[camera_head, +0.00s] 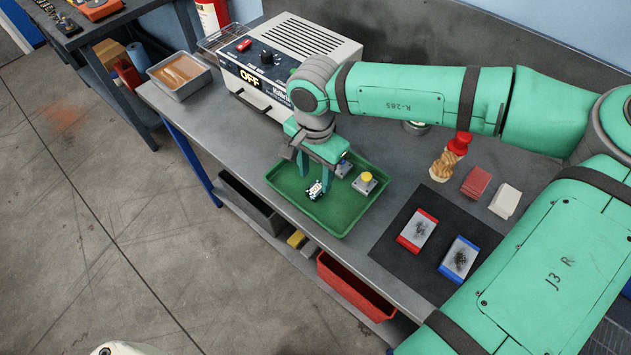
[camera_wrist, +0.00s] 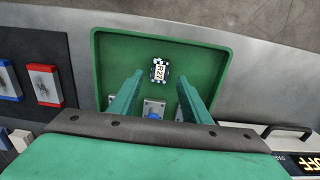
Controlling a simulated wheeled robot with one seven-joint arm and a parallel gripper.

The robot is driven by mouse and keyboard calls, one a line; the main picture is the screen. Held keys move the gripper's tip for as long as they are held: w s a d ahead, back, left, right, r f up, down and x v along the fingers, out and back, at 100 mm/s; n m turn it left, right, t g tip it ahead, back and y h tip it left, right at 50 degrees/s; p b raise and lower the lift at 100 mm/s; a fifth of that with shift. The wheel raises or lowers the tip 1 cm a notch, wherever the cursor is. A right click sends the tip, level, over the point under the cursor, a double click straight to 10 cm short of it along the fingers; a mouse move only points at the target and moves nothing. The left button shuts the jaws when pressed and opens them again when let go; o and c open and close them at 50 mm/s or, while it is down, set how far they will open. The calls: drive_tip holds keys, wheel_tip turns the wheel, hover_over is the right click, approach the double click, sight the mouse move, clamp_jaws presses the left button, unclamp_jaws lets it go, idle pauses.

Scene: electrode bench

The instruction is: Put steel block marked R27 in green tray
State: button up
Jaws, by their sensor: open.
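The steel block marked R27 (camera_wrist: 160,71) lies on the floor of the green tray (camera_wrist: 108,45), with its label readable in the wrist view. In the head view the block (camera_head: 315,190) shows inside the green tray (camera_head: 345,217), small and light with dark patches. My gripper (camera_head: 315,180) is over the tray with its fingers apart. In the wrist view my gripper (camera_wrist: 158,85) is open, with the block in the space between and beyond the fingertips. I see no finger touching the block.
A yellow-topped block (camera_head: 366,181) and a blue-topped block (camera_head: 343,168) are also in the tray. A dark mat (camera_head: 433,258) with red-edged and blue-edged plates lies to the right. A machine reading OFF (camera_head: 275,75) stands behind my gripper.

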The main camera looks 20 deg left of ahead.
sight(315, 189)
wheel_tip(315, 189, up, 7)
idle(0.3)
idle(0.5)
